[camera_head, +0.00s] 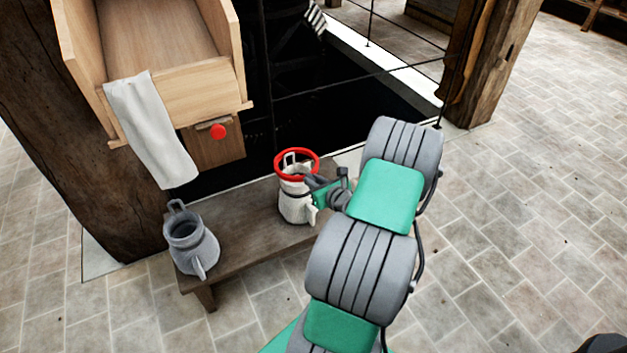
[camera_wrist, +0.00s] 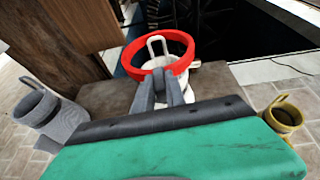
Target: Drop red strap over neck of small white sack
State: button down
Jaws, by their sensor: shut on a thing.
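The red strap (camera_head: 281,163) is a closed ring, and it also shows in the wrist view (camera_wrist: 131,61). My gripper (camera_head: 311,181) is shut on the near side of the strap; its fingers show in the wrist view (camera_wrist: 168,92). The small white sack (camera_head: 296,207) stands upright on the wooden bench, with a loop at its top. In both views the ring appears around the sack's top loop. I cannot tell how far down the neck it sits. My gripper hides part of the sack's right side.
A grey sack (camera_head: 191,245) stands on the bench (camera_head: 245,241) at left. A yellow sack (camera_wrist: 284,117) shows at right in the wrist view. A wooden chute (camera_head: 190,85) with a white cloth (camera_head: 152,130) hangs above left. A dark pit lies behind the bench.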

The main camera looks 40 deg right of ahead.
jog(key=shift+f+b, duration=3.3)
jog(key=shift+f, duration=1.85)
jog(key=c, duration=1.3)
grip_release()
jog(key=p+v, duration=0.2)
jog(key=v, duration=0.6)
jog(key=shift+p, duration=0.35)
jog(key=shift+w+f, duration=0.1)
